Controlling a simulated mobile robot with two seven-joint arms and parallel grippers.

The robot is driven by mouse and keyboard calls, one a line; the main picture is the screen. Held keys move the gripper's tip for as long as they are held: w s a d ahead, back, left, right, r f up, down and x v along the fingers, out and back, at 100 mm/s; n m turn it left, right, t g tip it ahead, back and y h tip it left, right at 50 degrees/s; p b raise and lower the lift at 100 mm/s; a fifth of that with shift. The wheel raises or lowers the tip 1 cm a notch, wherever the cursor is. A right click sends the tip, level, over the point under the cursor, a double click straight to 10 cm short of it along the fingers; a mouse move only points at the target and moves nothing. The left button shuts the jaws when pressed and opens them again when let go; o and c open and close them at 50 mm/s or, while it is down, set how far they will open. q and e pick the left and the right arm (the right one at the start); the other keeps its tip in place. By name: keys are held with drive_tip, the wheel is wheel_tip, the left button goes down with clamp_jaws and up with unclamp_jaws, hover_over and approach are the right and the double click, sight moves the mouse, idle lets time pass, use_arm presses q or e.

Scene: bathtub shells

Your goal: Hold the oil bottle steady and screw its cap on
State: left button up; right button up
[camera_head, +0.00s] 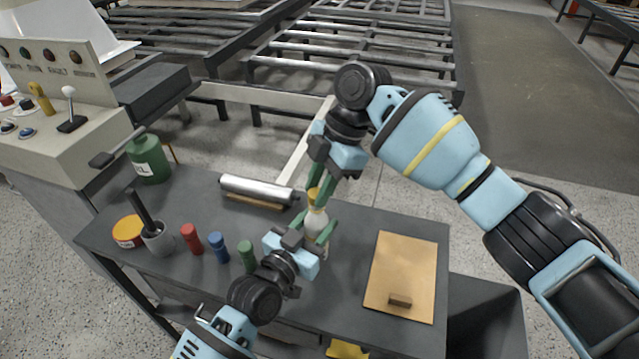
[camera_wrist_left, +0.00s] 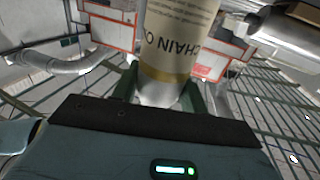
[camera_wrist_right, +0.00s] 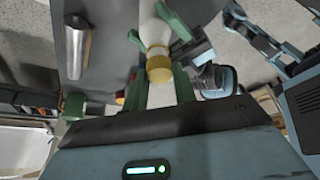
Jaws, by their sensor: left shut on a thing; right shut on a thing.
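The oil bottle (camera_head: 316,224) stands upright on the dark table, pale with a yellow cap (camera_head: 313,196) at its top. My left gripper (camera_head: 318,238) is shut on the bottle's body. In the left wrist view the bottle's label (camera_wrist_left: 178,38) reads "CHAIN O" between the green fingers (camera_wrist_left: 160,92). My right gripper (camera_head: 322,192) comes down from above and is shut on the cap. In the right wrist view the yellow cap (camera_wrist_right: 158,62) lines up with the bottle (camera_wrist_right: 151,28) and appears to meet it. The thread between them is hidden.
Red (camera_head: 191,238), blue (camera_head: 218,247) and green (camera_head: 247,256) cylinders stand left of the bottle. A metal roller (camera_head: 258,188) lies behind. A green canister (camera_head: 148,160), grey cup (camera_head: 158,243) and orange tin (camera_head: 128,231) are further left. A tan board (camera_head: 403,270) lies right.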

drive_tip(key=shift+f, duration=0.55)
